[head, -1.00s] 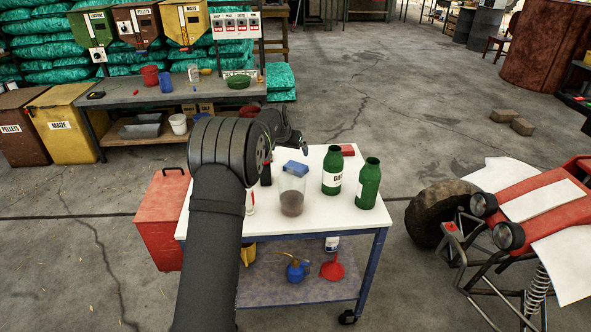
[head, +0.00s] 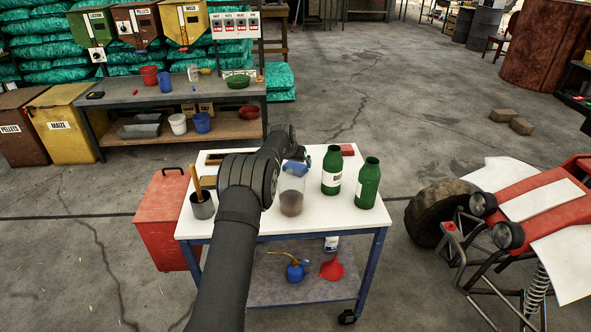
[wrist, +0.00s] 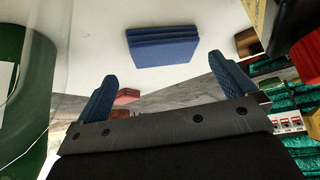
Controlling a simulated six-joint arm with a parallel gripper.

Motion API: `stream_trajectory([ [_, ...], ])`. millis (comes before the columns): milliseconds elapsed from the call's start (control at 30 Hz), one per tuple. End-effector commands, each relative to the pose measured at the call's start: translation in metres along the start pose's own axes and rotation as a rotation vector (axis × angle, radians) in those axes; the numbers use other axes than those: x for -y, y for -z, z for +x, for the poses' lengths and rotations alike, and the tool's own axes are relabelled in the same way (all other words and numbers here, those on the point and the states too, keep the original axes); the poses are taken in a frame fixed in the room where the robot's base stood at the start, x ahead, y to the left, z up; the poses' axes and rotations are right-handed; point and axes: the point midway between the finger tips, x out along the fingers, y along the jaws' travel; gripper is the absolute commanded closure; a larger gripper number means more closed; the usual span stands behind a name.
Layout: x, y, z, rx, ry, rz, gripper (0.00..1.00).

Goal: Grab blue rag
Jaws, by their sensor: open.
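The blue rag (head: 297,167) lies folded on the white top of the cart (head: 270,224), behind the clear jar and partly hidden by my arm in the head view. In the wrist view the rag (wrist: 162,45) shows as a flat stack of folded layers, ahead of my gripper and near the middle. My gripper (wrist: 167,84) is open, with its two blue fingers wide apart and nothing between them. The rag is beyond the fingertips, not touched by them. In the head view my arm hides the gripper.
The clear jar (head: 291,196) with dark contents stands just in front of the rag. Two green bottles (head: 332,171) (head: 367,183) stand to its right, and a red block (head: 347,150) lies behind them. A grey cup with a wooden handle (head: 202,207) stands at the left edge.

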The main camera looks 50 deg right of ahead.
Motion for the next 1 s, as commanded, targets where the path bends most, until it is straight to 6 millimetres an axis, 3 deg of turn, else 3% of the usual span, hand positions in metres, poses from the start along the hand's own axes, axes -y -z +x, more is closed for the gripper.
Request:
stream_trajectory([
  [400,0.002,0.001,0.042,0.001,-0.001,0.000,0.00],
  [800,0.002,0.002,0.049,0.001,-0.002,0.001,0.00],
  [1000,0.002,0.002,0.049,0.001,-0.002,0.001,0.30],
])
